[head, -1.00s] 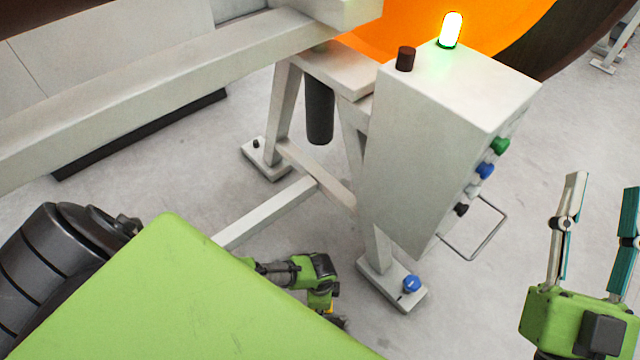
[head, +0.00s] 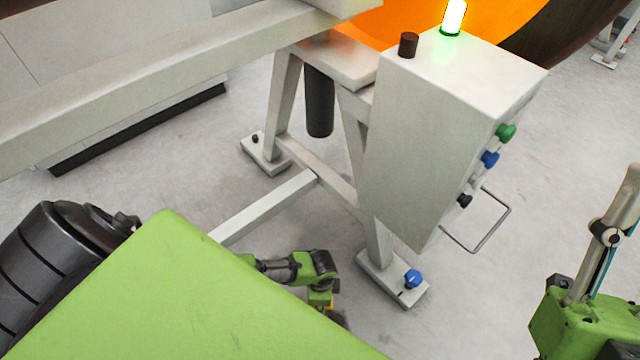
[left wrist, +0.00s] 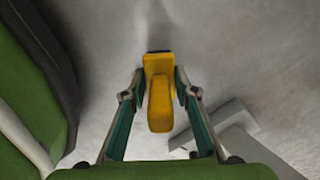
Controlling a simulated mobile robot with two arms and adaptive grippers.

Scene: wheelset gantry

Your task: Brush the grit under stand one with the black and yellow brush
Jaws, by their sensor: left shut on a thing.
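The brush shows in the left wrist view as a yellow block (left wrist: 160,100) with a dark strip at its far end. My left gripper (left wrist: 159,88) is shut on it, one finger on each side. In the head view, my left gripper (head: 322,298) is low beside the front foot of the pale stand (head: 315,180), partly hidden by my green body. Only a bit of the brush's yellow shows there. I cannot make out any grit or a stand number. My right gripper (head: 612,232) is at the right edge, seen side-on and partly cut off.
A pale control box (head: 425,150) with a lit green lamp (head: 453,17), coloured knobs and a wire loop (head: 490,230) is on the stand. The front foot (head: 395,280) carries a blue knob (head: 413,278). A long beam (head: 150,90) crosses upper left. Floor right of the foot is clear.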

